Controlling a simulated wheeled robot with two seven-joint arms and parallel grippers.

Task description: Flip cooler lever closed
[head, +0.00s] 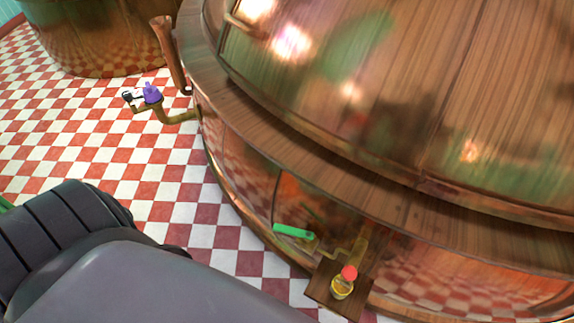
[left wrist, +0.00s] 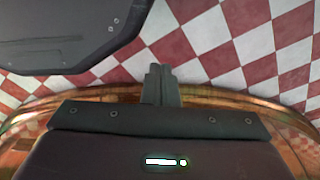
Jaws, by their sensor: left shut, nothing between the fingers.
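A bright green lever-like handle (head: 293,231) lies slantwise near the lower side wall of the large copper kettle (head: 330,140). A purple knob (head: 152,93) sits on a brass pipe at the kettle's left side. I cannot tell which of these is the cooler lever. My left gripper (left wrist: 161,85) shows in the left wrist view with its fingers together and nothing between them. A curved copper rim (left wrist: 215,97) runs behind them. In the head view the left fingers do not show; only dark grey arm parts fill the lower left.
A small wooden shelf (head: 334,296) juts from the kettle with a yellow, red-topped object (head: 343,284) on it. A brown pipe (head: 169,52) rises at the kettle's left. Another copper vessel (head: 95,38) stands behind. The red and white checkered floor (head: 130,150) is open at left.

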